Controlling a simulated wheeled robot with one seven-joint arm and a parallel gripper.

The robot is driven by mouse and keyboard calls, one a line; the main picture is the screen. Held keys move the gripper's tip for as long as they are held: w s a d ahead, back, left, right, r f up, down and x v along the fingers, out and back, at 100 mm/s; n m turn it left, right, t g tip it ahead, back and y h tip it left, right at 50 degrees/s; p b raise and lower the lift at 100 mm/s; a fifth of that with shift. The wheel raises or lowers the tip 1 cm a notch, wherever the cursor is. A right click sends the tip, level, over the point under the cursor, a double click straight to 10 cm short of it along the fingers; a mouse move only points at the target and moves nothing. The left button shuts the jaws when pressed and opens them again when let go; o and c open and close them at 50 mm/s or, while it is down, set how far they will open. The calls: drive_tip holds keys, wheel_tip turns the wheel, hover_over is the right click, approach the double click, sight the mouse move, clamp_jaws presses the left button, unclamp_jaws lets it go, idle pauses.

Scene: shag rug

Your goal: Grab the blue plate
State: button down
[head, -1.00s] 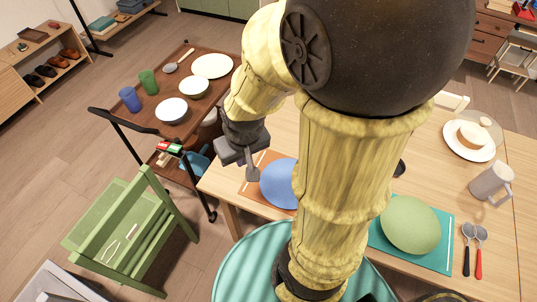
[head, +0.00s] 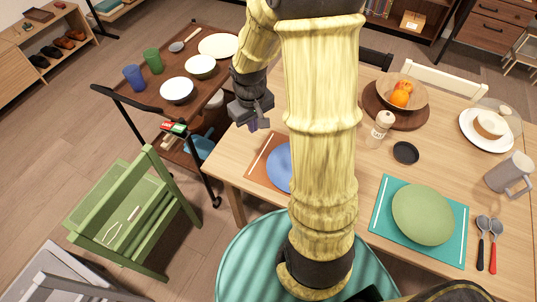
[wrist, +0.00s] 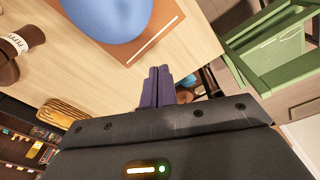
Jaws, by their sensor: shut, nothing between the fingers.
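The blue plate (head: 279,168) lies on an orange-brown placemat (head: 262,165) at the left end of the wooden table. My arm hides its right part in the head view. In the wrist view the plate (wrist: 108,14) is at the top, cut off by the frame edge. My gripper (head: 254,125) is above the table's left edge, up and to the left of the plate in the head view. Its fingers (wrist: 158,88) are together with nothing between them, and they are apart from the plate.
A cart (head: 152,118) with bowls and cups stands left of the table. A green chair (head: 130,215) is at lower left.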

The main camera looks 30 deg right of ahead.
drive_tip(key=n+g+b, duration=0.1)
drive_tip(key=b, duration=0.1)
approach(268, 155)
drive_tip(key=w+r, duration=0.3)
drive_tip(key=w, duration=0.1)
drive_tip(key=shift+a+r, duration=0.1)
drive_tip(key=shift+a, duration=0.2)
wheel_tip(268, 155, down, 10)
drive_tip(key=shift+s+f+b, duration=0.1)
drive_tip(key=shift+s+b, duration=0.05)
drive_tip(key=shift+b, duration=0.3)
drive_tip(key=s, duration=0.1)
drive_tip(key=s+d, duration=0.1)
drive_tip(key=s, duration=0.1)
drive_tip(key=shift+s, duration=0.4)
